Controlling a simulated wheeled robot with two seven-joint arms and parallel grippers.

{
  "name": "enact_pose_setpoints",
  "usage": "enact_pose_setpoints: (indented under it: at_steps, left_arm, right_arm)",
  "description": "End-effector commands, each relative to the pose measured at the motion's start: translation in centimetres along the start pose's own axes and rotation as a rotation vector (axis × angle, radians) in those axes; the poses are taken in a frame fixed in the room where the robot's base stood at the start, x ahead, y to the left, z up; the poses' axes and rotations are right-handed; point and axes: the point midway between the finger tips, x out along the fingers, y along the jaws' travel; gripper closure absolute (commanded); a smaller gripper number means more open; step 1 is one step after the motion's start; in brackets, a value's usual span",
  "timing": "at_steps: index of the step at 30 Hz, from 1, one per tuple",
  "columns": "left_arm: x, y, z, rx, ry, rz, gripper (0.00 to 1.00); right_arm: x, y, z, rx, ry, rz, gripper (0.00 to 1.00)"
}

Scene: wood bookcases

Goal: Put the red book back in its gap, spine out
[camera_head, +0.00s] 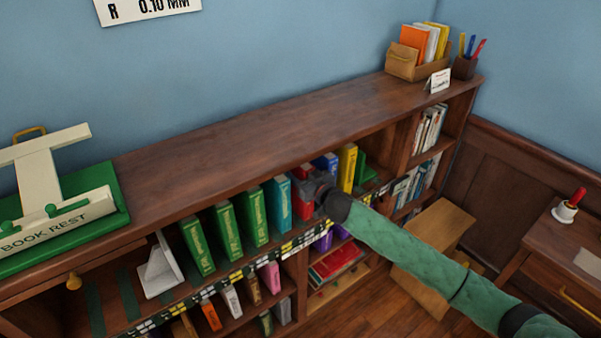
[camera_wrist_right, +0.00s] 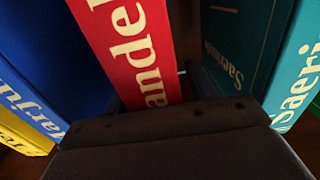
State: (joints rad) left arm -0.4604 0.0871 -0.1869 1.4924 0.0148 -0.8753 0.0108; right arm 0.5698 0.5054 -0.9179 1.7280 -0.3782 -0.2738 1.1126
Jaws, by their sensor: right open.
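The red book (camera_head: 301,209) stands in the upper shelf row between a teal book (camera_head: 277,205) and a blue book (camera_head: 327,163). In the right wrist view its red spine (camera_wrist_right: 133,45) faces out toward my gripper, with pale lettering. My right gripper (camera_head: 318,190) is at the spine and hides part of it. Its jaws are open, with dark finger parts on both sides of the book in the wrist view. I cannot tell whether the book is flush with its neighbours. My left gripper is out of view.
Green books (camera_head: 226,232) stand left of the teal one, and a yellow book (camera_head: 347,168) stands right of the blue. A white bookend (camera_head: 160,272) is farther left. A green book rest (camera_head: 112,205) sits on the bookcase top, whose middle is clear. A wooden stool (camera_head: 440,228) stands at right.

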Motion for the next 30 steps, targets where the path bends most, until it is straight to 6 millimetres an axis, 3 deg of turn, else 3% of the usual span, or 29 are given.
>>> enact_pose_setpoints:
  at_steps: [6, 19, 24, 30]
  left_arm:
    - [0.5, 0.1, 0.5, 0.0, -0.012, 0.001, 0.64]
    - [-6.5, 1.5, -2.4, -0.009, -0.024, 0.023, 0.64]
    - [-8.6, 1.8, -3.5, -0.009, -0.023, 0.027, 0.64]
    - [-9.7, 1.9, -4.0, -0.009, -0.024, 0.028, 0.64]
  right_arm:
    - [-1.3, 0.0, 0.1, 0.002, -0.001, 0.0, 0.44]
    - [-9.3, 0.0, 0.2, 0.0, -0.001, 0.0, 0.44]
    - [-11.1, 0.1, 0.0, 0.0, 0.0, 0.001, 0.44]
    - [-11.9, 0.0, -0.2, 0.0, 0.001, 0.0, 0.44]
